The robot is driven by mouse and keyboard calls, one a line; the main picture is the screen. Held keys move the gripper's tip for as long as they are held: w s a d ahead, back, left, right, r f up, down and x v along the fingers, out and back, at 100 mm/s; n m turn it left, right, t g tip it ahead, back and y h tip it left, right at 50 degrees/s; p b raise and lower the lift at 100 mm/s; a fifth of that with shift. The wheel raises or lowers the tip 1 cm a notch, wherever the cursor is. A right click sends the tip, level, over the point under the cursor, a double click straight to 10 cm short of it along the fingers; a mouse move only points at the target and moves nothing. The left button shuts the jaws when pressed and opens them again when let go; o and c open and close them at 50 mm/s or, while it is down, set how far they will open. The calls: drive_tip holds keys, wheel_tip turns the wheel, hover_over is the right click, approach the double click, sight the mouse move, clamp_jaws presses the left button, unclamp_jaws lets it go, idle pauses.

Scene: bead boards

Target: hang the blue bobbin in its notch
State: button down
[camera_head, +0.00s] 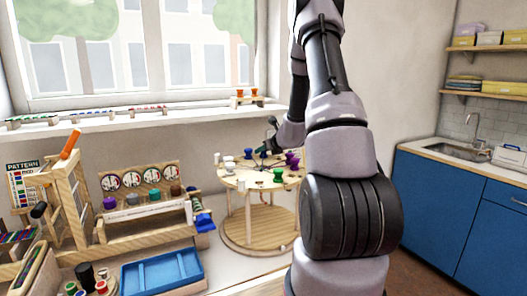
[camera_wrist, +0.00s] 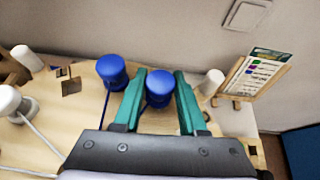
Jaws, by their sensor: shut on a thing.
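A blue bobbin (camera_wrist: 159,90) is between the two teal fingers of my gripper (camera_wrist: 160,78) in the wrist view, and the fingers are shut on it. Its lower part is hidden by the gripper. A second blue bobbin (camera_wrist: 112,69) stands just left of the fingers on the pale wooden board (camera_wrist: 85,112). The notch under the held bobbin is hidden, and I cannot tell if the bobbin touches the board. In the head view, my gripper (camera_head: 271,137) is over the back of the round wooden table (camera_head: 243,180), where the bobbins are too small to tell apart well.
A white bobbin (camera_wrist: 10,102) with a pale cord is at the left of the wrist view. White pegs (camera_wrist: 212,82) stand near the board's edge. A card on a wooden stand (camera_wrist: 255,78) is at right. Green (camera_head: 278,175) and purple (camera_head: 292,160) bobbins sit at the table's right.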

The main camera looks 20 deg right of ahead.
drive_tip(key=shift+f, duration=0.15)
drive_tip(key=shift+c, duration=2.3)
unclamp_jaws()
